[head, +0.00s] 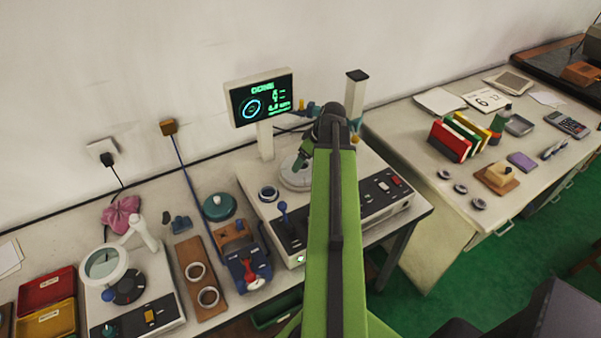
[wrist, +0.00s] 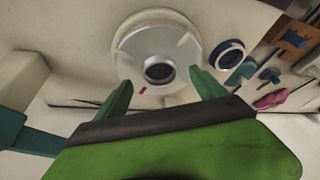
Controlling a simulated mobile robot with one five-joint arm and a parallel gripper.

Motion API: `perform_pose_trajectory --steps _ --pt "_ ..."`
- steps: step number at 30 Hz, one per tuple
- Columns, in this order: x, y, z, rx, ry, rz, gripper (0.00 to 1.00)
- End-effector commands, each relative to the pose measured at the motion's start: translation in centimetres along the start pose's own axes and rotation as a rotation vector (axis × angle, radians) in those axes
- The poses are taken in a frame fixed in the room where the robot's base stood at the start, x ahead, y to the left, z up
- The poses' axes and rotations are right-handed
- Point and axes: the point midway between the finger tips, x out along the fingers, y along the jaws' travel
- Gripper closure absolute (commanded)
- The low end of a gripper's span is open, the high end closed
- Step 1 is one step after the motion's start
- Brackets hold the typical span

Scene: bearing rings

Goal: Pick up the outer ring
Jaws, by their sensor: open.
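Several rings are in view, and I cannot tell for sure which is the outer ring. A small metal ring with a dark middle (wrist: 159,70) sits at the centre of the round pale plate (wrist: 128,62) in the wrist view. In the head view this plate (head: 290,182) is on the bench machine, partly hidden by my arm. A pale ring around a dark blue centre (head: 268,193) stands left of the plate; it also shows in the wrist view (wrist: 229,54). My gripper (wrist: 160,80) is open and empty, its green fingers apart near the plate's edge, pointing at it.
Two rings (head: 208,297) lie on a brown board at the left. Several small rings (head: 460,188) lie on the right desk. A display screen (head: 262,97) stands behind the plate and a post (head: 355,92) to its right.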

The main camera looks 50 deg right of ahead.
Motion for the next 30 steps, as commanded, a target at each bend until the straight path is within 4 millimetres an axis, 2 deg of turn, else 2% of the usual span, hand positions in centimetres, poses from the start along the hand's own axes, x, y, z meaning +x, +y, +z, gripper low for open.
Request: perform_pose_trajectory --steps 1,3,10,25,26,30 --pt "1.82 0.05 0.3 -0.001 0.0 0.0 0.19" --pt "2.38 0.05 0.21 0.0 0.0 0.0 0.19" --pt "2.06 0.0 -0.01 0.001 0.0 0.0 0.2" --pt "2.07 -0.04 -0.05 0.0 0.0 0.0 0.86" --pt "2.07 -0.04 -0.06 -0.001 0.0 0.0 0.88" --pt "2.07 -0.05 -0.06 -0.001 0.0 0.0 0.88"
